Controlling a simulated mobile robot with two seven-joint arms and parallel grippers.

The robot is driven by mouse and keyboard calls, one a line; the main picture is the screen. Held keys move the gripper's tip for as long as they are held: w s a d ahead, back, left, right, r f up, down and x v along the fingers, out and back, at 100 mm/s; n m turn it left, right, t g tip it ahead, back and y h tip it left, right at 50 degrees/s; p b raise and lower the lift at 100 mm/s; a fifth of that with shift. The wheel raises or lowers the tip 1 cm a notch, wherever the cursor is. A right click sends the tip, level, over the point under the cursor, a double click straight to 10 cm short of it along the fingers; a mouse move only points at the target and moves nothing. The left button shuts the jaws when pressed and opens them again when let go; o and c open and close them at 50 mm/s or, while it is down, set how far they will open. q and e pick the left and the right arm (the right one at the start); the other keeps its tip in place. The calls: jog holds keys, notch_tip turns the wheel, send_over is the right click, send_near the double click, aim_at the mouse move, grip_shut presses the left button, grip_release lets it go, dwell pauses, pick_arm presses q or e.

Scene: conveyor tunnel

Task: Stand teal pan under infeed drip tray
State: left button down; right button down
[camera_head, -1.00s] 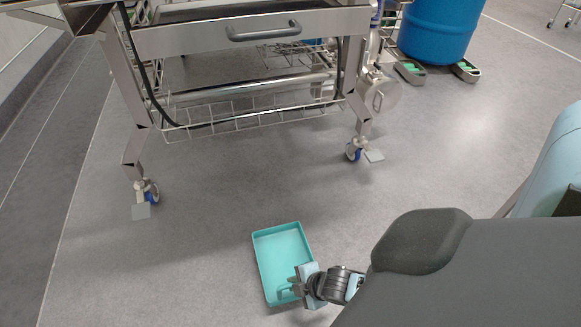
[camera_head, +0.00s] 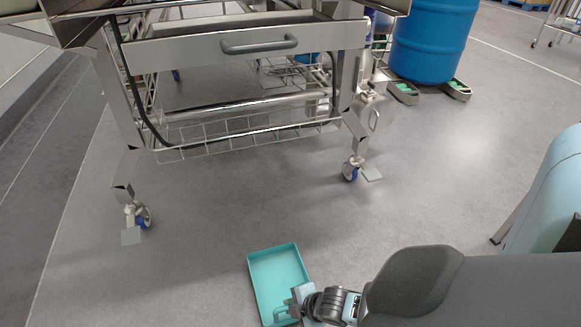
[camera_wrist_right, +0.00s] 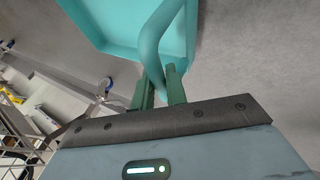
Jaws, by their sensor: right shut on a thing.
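The teal pan (camera_head: 278,268), a shallow rectangular tray, is low in front of me at the bottom of the head view. I cannot tell whether it touches the floor. My right gripper (camera_head: 296,302) is shut on the pan's looped handle at its near right side. In the right wrist view the fingers (camera_wrist_right: 160,88) pinch the handle (camera_wrist_right: 152,45), with the pan body (camera_wrist_right: 115,22) beyond. A steel tray-like front with a grey handle (camera_head: 258,45) sits high in the wheeled frame; I take it for the drip tray. My left gripper is out of view.
A wire rack (camera_head: 240,128) hangs low in the frame. Its caster legs stand at left (camera_head: 138,215) and right (camera_head: 350,170). The floor (camera_head: 230,205) between pan and frame is clear. A blue drum (camera_head: 432,45) stands at the back right.

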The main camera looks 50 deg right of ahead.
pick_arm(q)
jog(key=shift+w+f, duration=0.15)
pick_arm(e)
jog(key=shift+f, duration=0.15)
jog(key=c, duration=1.4)
grip_release()
